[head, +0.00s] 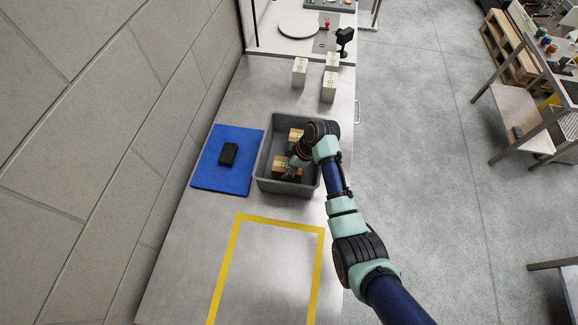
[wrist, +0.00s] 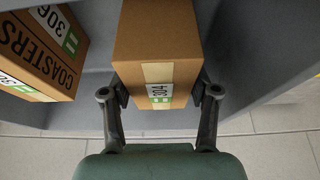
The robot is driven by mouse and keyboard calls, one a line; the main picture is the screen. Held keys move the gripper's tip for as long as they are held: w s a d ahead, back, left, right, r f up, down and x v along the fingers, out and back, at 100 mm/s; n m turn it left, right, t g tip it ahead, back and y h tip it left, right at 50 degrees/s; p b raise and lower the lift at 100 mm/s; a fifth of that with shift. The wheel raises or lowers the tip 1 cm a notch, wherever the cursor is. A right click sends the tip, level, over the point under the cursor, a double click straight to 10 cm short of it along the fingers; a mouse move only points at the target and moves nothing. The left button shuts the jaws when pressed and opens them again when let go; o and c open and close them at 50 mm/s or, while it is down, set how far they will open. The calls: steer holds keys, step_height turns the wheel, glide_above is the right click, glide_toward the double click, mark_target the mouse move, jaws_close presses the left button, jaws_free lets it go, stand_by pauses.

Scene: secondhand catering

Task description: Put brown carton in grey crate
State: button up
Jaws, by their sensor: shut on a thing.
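The grey crate (head: 264,158) stands on the metal table under my arm. My gripper (wrist: 160,93) is shut on a brown carton (wrist: 157,40) marked 304, with one finger on each side of it. In the head view this held carton (head: 287,163) is within the crate's walls, near its front end. I cannot tell whether it touches the crate floor. A second brown carton (wrist: 38,48), marked COASTERS 306, is inside the crate beside it. It also shows in the head view (head: 295,134), towards the back of the crate and partly hidden by my wrist.
A blue mat (head: 213,181) with a black object (head: 228,154) lies left of the crate. Several white cartons (head: 299,72) stand farther back. A yellow-taped rectangle (head: 267,219) in front is empty. A wall (head: 100,140) runs along the left.

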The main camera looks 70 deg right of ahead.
steer(key=shift+f, duration=0.1)
steer(key=o, duration=1.4)
steer(key=shift+o, duration=0.2)
steer(key=p+v, duration=0.1)
steer(key=v, duration=1.1)
steer(key=shift+r, duration=0.2)
steer(key=shift+w, duration=0.1)
